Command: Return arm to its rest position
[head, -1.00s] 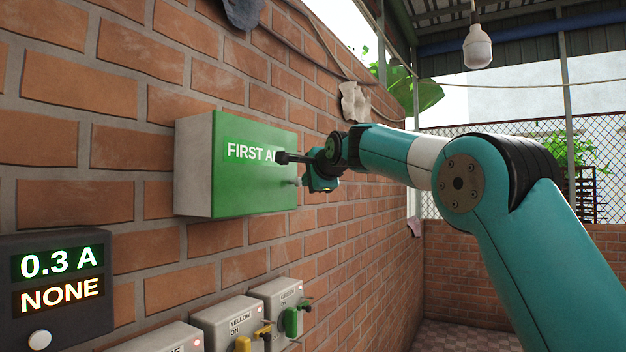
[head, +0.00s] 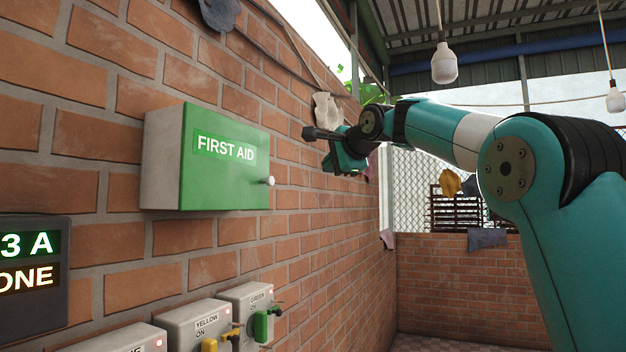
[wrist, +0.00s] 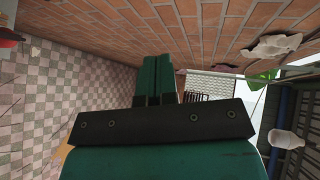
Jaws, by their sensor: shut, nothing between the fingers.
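My arm, teal with a white band, reaches in from the right of the head view. My gripper (head: 309,133) is at its end, in front of the brick wall and to the right of the green first aid box (head: 224,158), apart from it. In the wrist view the two green fingers (wrist: 153,62) lie side by side, shut with nothing between them. The first aid box is closed, with a white knob on its right side.
Below the box are grey switch boxes, one labelled YELLOW (head: 204,322) and one labelled GREEN (head: 245,298), with coloured levers. A dark display panel (head: 32,275) is at left. A bulb (head: 444,64) hangs above my arm. Tiled floor (wrist: 70,85) shows in the wrist view.

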